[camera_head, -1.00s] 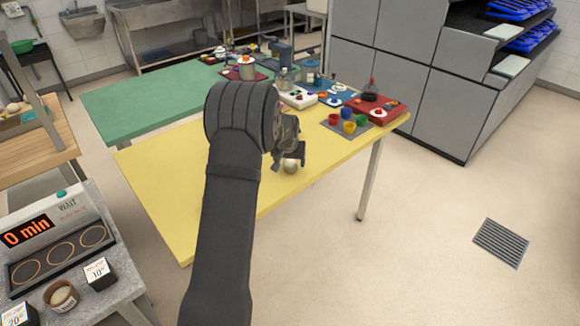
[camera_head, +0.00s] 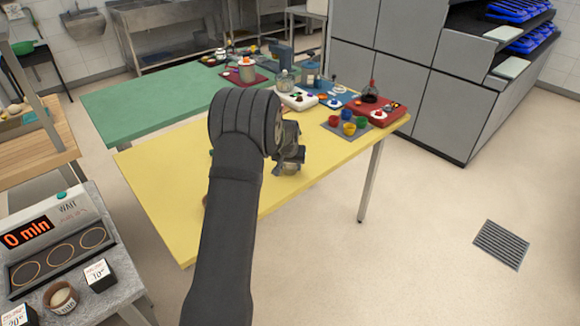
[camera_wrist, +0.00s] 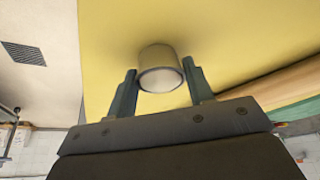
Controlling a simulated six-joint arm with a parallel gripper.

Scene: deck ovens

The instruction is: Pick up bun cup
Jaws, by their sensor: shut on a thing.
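The bun cup (camera_wrist: 158,60) is a small beige cup with a pale, whitish round face, between my two fingers in the wrist view. It is low over or on the yellow table; I cannot tell if it touches the top. My gripper (camera_wrist: 160,72) is shut on it, one finger at each side. In the head view my gripper (camera_head: 290,160) is at the yellow table's (camera_head: 168,170) right front edge, with the bun cup (camera_head: 289,170) partly hidden below it.
Several coloured cups (camera_head: 348,128) stand on a grey mat at the table's right end, near a red tray (camera_head: 378,112). A green table (camera_head: 150,100) is behind. At lower left, a counter holds a timer panel (camera_head: 50,235) and another cup (camera_head: 62,298).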

